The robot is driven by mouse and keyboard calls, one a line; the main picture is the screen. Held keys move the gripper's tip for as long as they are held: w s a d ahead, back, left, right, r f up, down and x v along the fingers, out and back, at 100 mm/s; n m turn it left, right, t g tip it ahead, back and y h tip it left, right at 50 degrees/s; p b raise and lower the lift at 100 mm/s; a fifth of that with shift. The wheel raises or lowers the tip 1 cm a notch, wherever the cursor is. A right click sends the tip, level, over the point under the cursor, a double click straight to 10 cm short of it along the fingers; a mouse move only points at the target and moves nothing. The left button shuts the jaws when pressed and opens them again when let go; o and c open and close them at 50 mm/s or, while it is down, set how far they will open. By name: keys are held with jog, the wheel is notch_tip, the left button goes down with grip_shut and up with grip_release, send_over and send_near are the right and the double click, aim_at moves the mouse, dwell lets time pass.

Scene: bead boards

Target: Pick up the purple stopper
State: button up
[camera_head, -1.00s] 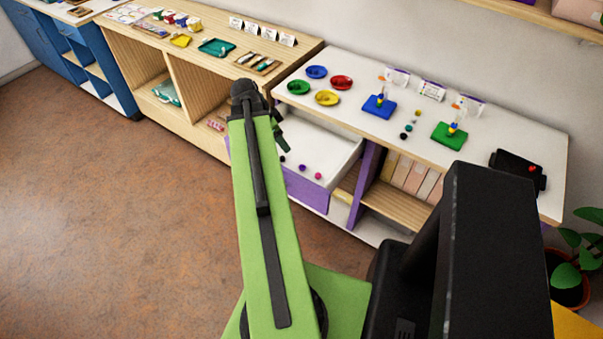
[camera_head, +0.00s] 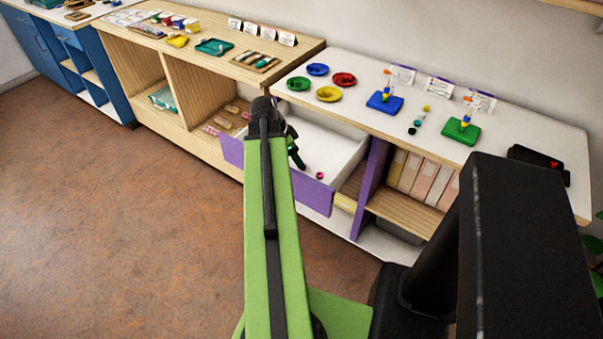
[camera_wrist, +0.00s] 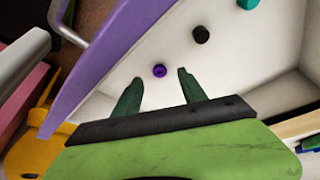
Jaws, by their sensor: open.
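The purple stopper (camera_wrist: 159,71) lies on the white floor of the pulled-out drawer, a small round piece with a dark centre in the wrist view. The drawer has a purple front (camera_head: 312,194), which also shows in the wrist view (camera_wrist: 122,62). My gripper (camera_wrist: 160,78) is open and empty, with its two dark green fingertips to either side of the stopper in the picture. I cannot tell how far above it they are. In the head view my gripper (camera_head: 296,153) is over the drawer, and the purple stopper is not visible there.
A black stopper (camera_wrist: 201,34) and a teal one (camera_wrist: 248,3) lie farther along the drawer. A magenta stopper (camera_head: 320,176) shows near the drawer front in the head view. The white tabletop (camera_head: 365,108) with coloured dishes is beyond the drawer. Shelves stand to the right.

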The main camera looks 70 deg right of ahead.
jog(key=b+x, duration=0.3)
jog(key=x, duration=0.1)
jog(key=shift+d+f, duration=0.1)
jog(key=shift+f, duration=0.15)
jog(key=shift+r, duration=0.2)
grip_shut()
